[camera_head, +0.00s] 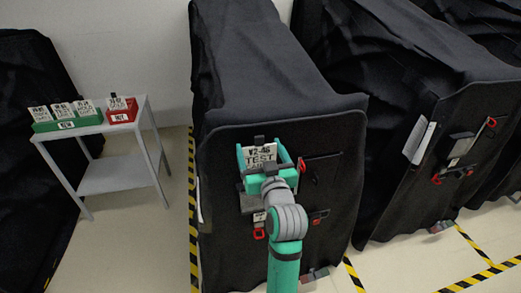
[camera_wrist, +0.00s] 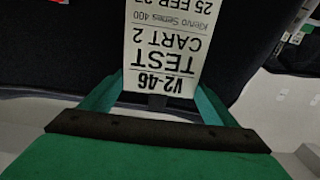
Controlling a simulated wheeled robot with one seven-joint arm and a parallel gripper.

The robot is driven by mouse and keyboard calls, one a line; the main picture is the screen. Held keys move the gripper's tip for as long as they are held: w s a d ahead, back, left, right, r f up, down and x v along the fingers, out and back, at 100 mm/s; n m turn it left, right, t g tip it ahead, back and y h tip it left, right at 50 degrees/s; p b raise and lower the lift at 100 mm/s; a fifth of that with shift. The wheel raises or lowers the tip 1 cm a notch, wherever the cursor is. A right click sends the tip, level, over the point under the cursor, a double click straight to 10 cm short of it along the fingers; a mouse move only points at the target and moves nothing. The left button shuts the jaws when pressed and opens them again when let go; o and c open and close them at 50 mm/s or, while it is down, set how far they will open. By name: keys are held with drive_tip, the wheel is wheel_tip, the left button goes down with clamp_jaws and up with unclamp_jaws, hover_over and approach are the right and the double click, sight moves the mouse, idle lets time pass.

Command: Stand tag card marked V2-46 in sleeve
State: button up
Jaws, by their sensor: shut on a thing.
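The white tag card (camera_head: 262,156), printed V2-46 and TEST, is in front of the middle covered cart. In the wrist view the card (camera_wrist: 166,45) reads V2-46, TEST, CART 2 upside down. My gripper (camera_head: 265,158) has its green fingers on either side of the card and is shut on it; the gripper also shows in the wrist view (camera_wrist: 157,100). A dark grey holder (camera_head: 246,201), which looks like the sleeve, shows partly behind my gripper on the cart front. My arm hides much of it. I cannot tell whether the card's lower edge is inside it.
A grey side table (camera_head: 112,176) at left bears a green tray (camera_head: 68,124) with several cards and a red tray (camera_head: 122,115) with one card. Another black-covered cart (camera_head: 440,110) stands at right with its own holder. Red-ended latches (camera_head: 319,216) flank the middle cart's front.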

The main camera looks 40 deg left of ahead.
wheel_tip(320, 180, down, 10)
idle(1.4)
drive_tip(key=shift+f, duration=1.05)
idle(0.4)
drive_tip(key=o, duration=1)
drive_tip(key=v, duration=1)
drive_tip(key=shift+s+d, duration=0.2)
drive_tip(key=shift+s, duration=0.15)
